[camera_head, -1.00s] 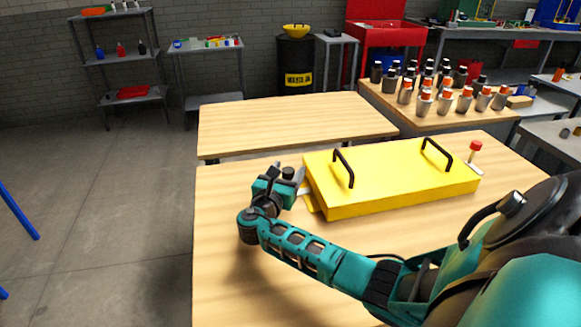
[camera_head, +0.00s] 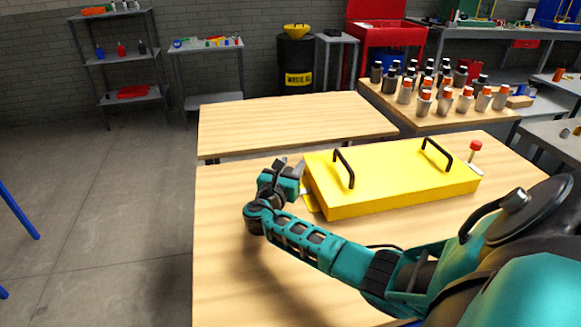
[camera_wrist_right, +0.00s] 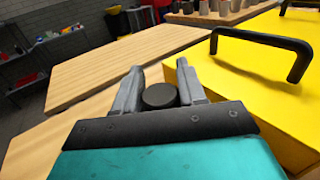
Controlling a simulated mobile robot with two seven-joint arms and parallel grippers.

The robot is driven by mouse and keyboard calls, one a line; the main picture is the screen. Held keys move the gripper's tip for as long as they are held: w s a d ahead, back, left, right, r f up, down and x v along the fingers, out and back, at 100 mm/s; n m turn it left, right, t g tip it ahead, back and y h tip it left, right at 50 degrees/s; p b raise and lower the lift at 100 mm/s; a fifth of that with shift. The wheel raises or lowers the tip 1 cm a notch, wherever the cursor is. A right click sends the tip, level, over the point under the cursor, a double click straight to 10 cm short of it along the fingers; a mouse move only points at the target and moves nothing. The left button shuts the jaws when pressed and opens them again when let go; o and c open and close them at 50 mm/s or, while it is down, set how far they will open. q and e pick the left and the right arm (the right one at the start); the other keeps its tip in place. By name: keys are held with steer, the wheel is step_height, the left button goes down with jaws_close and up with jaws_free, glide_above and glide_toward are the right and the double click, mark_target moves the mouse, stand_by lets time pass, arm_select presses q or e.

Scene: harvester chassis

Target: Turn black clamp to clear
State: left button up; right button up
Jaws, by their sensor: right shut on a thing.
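The black clamp shows as a dark round knob (camera_wrist_right: 159,96) between the fingers in the right wrist view. It is at the left end of the yellow chassis (camera_head: 400,178); the gripper mostly hides it in the head view. My right gripper (camera_head: 290,167) is at that end of the chassis, shut on the clamp. In the wrist view the right gripper (camera_wrist_right: 160,80) has one finger on each side of the knob. The clamp's lower part is hidden. My left gripper is not in view.
The chassis has two black handles (camera_head: 344,167) on top. A red-topped clamp (camera_head: 475,147) stands at its right end. The table (camera_head: 235,270) is bare at the front left. A second table (camera_head: 290,122) behind is empty. Several bottles (camera_head: 445,100) stand at the back right.

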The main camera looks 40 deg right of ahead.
steer(key=shift+c, duration=0.7)
